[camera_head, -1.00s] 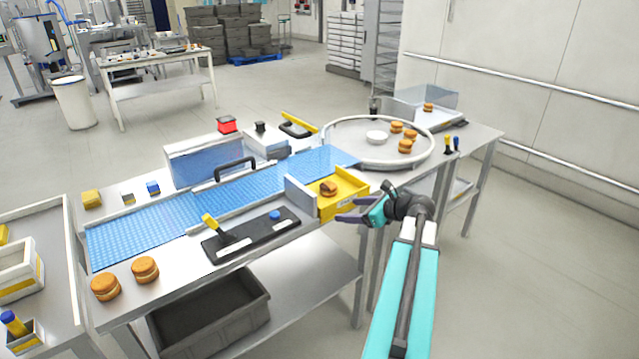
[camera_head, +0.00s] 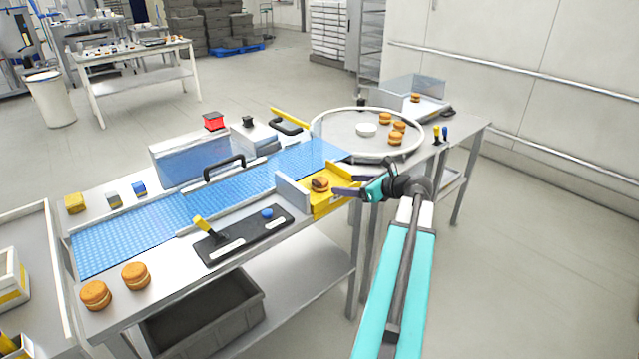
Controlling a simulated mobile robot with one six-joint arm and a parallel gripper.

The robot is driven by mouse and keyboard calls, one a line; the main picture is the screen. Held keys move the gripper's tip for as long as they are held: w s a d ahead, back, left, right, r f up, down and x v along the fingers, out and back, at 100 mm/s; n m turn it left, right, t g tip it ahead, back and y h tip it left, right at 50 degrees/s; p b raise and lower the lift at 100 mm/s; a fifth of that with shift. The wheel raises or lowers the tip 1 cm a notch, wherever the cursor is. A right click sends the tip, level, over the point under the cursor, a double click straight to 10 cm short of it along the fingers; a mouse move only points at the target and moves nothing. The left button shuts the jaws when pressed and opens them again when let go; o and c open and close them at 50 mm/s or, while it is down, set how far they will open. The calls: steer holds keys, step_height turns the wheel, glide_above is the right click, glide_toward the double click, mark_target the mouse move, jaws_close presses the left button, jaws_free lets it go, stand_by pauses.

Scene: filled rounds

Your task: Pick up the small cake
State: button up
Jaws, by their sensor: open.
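A small round cake (camera_head: 320,184), brown with a darker patch on top, sits in the yellow tray (camera_head: 338,204) at the right end of the blue conveyor. My gripper (camera_head: 338,194) is open and reaches in from the right. The cake is not visibly between the fingers.
Two more cakes (camera_head: 135,276) sit at the front left. A grey plate (camera_head: 291,190) stands upright left of the tray. A black board (camera_head: 243,236) lies in front of the conveyor.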

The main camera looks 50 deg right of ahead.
mark_target(325, 183)
steer(key=shift+p+x, duration=0.55)
steer(key=shift+x, duration=2.9)
steer(key=shift+p+x, duration=0.95)
steer(key=shift+x, duration=1.65)
steer(key=shift+f, duration=0.1)
steer(key=c, duration=0.8)
